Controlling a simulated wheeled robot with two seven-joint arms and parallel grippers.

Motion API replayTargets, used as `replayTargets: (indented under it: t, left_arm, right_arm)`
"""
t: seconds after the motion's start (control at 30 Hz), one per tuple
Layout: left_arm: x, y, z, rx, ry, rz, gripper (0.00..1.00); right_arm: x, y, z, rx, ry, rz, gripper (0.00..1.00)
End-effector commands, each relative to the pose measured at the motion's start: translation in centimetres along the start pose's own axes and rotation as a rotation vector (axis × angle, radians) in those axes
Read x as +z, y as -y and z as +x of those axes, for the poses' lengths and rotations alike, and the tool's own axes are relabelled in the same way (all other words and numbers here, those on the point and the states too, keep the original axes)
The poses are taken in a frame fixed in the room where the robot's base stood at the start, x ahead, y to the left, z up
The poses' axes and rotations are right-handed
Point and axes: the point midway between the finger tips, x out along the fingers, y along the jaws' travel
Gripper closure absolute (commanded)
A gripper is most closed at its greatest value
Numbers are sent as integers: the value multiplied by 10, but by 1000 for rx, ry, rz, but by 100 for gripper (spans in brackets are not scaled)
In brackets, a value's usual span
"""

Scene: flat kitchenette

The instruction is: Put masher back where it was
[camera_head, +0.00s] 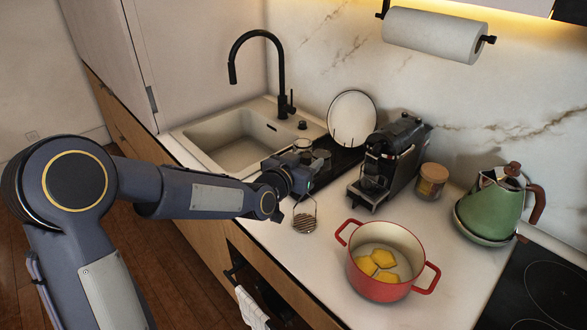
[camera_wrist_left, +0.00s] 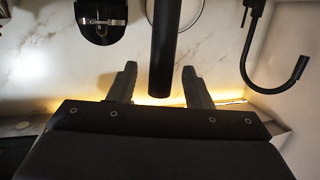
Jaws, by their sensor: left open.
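The masher (camera_head: 304,223) shows its round slotted head and thin wire shafts near the front edge of the counter, just below my left gripper (camera_head: 303,183). Its upper part is hidden by the gripper in the head view. In the left wrist view a thick black handle (camera_wrist_left: 165,45), which looks like the masher's, reaches between the two fingers of my left gripper (camera_wrist_left: 158,72). The fingers are open, with a gap on each side of the handle. I cannot tell whether the masher's head rests on the counter. My right gripper is not in view.
A red pot (camera_head: 377,287) with yellow pieces inside stands right of the masher. A coffee machine (camera_head: 395,155), a jar (camera_head: 431,181) and a green kettle (camera_head: 492,208) stand behind. A sink (camera_head: 235,140) with a black faucet (camera_head: 281,75) lies to the left. A plate (camera_head: 352,117) stands upright behind the gripper.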

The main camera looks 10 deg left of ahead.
Motion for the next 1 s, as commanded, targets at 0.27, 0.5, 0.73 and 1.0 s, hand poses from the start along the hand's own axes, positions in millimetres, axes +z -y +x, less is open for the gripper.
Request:
replayTargets:
  t: [0.27, 0.5, 0.73, 1.0]
  left_arm:
    - [3, 1, -58, -3, -5, 3, 55]
    - [1, 1, -100, -3, -5, 2, 55]
    - [1, 0, -116, -1, -1, 1, 55]
    - [17, 11, -146, -42, 122, -42, 55]
  right_arm:
    - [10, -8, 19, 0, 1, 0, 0]
    - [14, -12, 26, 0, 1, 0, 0]
    - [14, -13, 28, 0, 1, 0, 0]
    - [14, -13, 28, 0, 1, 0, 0]
